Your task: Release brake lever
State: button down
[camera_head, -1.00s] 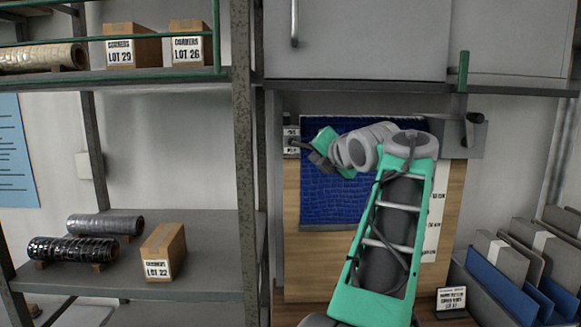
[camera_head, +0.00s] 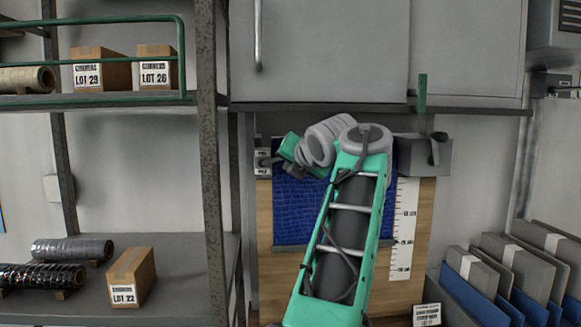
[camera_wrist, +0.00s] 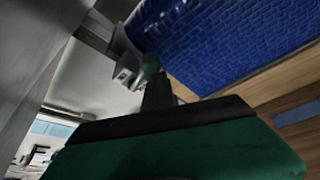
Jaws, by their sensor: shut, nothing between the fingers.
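A dark lever (camera_head: 436,148) sits on a grey box (camera_head: 414,153) at the right end of the blue sheet (camera_head: 292,205); I take it for the brake lever. The blue sheet hangs in front of a wooden board, and it also shows in the wrist view (camera_wrist: 225,40). My gripper (camera_head: 272,160) is at the sheet's upper left, by a small labelled grey bracket (camera_head: 262,170), well left of the lever. In the wrist view my gripper (camera_wrist: 155,85) is dark, shut and empty, close to the grey bracket (camera_wrist: 128,68). Whether they touch cannot be told.
Grey cupboards (camera_head: 320,50) and a shelf edge hang just above my arm. A rusty shelf post (camera_head: 212,160) stands left of the board. A white scale strip (camera_head: 404,230) is on the board. Grey and blue panels (camera_head: 485,280) stand in a rack at lower right.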

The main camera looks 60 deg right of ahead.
dwell(0.3)
notch_tip(320, 180, down, 5)
jog(key=a+b, duration=0.1)
jog(key=b, duration=0.5)
jog(key=w+r+p+v, duration=0.1)
jog(key=v, duration=0.8)
jog(key=shift+a+r, duration=0.45)
jog(key=shift+a, duration=0.1)
jog(key=shift+s, duration=0.1)
